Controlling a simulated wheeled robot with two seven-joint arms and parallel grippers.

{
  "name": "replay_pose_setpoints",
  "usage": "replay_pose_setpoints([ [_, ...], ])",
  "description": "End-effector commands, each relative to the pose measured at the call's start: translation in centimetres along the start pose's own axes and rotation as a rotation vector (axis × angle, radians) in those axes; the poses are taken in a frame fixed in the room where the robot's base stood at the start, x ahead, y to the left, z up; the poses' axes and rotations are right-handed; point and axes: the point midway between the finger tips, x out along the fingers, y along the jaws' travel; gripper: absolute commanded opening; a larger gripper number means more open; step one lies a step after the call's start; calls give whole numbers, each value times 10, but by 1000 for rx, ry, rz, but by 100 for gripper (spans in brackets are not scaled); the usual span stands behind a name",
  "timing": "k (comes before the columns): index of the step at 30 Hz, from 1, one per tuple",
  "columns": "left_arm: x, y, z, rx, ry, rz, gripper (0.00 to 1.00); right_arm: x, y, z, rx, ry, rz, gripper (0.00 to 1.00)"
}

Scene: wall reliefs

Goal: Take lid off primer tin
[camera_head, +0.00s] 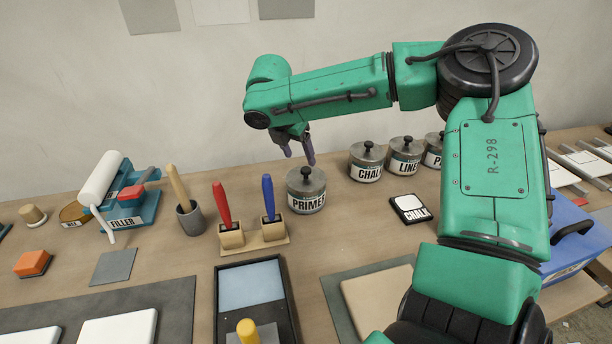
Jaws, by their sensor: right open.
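My right gripper (300,159) points down just above the knob. Its two purple-grey fingers are apart with nothing between them. I cannot tell whether a finger touches the knob. My left gripper is not in view.
A wooden holder (259,238) with red and blue tools stands close left of the primer tin.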

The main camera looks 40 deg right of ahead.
Motion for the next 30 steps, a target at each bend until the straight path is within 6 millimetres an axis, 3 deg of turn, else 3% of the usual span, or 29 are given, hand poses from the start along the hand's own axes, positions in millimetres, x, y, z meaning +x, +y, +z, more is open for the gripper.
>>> replay_pose_setpoints([
  [12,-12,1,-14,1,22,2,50,65,-2,6,3,0,-1,70],
  [18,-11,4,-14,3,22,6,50,68,-1,6,3,-1,2,70],
  [19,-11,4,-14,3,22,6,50,68,-1,6,3,-1,2,66],
  [24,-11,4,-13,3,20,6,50,68,-1,6,3,-1,2,1],
  [30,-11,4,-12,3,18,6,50,67,-1,6,3,-1,2,0],
])
